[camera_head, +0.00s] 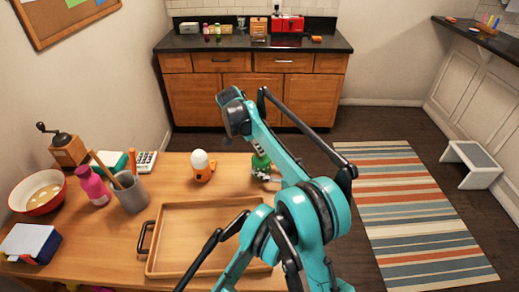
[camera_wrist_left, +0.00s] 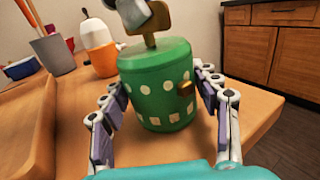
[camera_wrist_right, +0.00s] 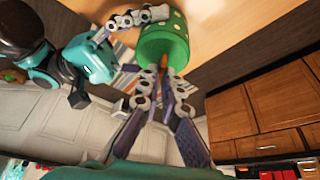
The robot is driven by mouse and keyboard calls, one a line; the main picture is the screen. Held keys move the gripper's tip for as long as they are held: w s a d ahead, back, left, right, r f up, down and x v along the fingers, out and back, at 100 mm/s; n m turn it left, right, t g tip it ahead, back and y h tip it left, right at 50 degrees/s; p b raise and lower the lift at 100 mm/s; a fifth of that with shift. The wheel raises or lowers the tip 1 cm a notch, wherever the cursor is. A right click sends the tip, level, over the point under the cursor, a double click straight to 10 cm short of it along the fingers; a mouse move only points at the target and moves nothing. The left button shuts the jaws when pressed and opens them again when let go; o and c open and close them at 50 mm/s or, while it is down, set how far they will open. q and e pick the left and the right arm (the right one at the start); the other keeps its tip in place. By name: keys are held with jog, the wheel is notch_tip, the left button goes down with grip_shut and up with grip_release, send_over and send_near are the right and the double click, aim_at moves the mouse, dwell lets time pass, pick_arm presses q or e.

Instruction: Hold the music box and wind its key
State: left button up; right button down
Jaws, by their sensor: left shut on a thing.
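The music box is a green drum with white dots (camera_wrist_left: 160,88), standing upright near the table edge. It has a gold knob (camera_wrist_left: 186,88) on its side and a gold winding key (camera_wrist_left: 153,22) on top. In the head view the music box (camera_head: 260,161) is partly hidden by my arm. My left gripper (camera_wrist_left: 160,84) is shut on its sides. My right gripper (camera_wrist_right: 162,78) is at the key, its fingertips close on either side of it. I cannot tell whether they grip it. In the left wrist view a grey finger of it overlaps the key's left side.
A wooden tray (camera_head: 155,262) lies at the table's front. An orange-and-white egg-shaped thing (camera_head: 201,166) stands left of the music box. A grey cup (camera_head: 131,195), pink bottle (camera_head: 94,187), bowl (camera_head: 62,203) and coffee grinder (camera_head: 68,150) stand further left.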

jog(key=shift+m, duration=0.3)
jog(key=shift+a, duration=0.1)
jog(key=c, duration=1.7)
grip_release()
jog(key=v, duration=0.7)
jog(key=shift+r, duration=0.25)
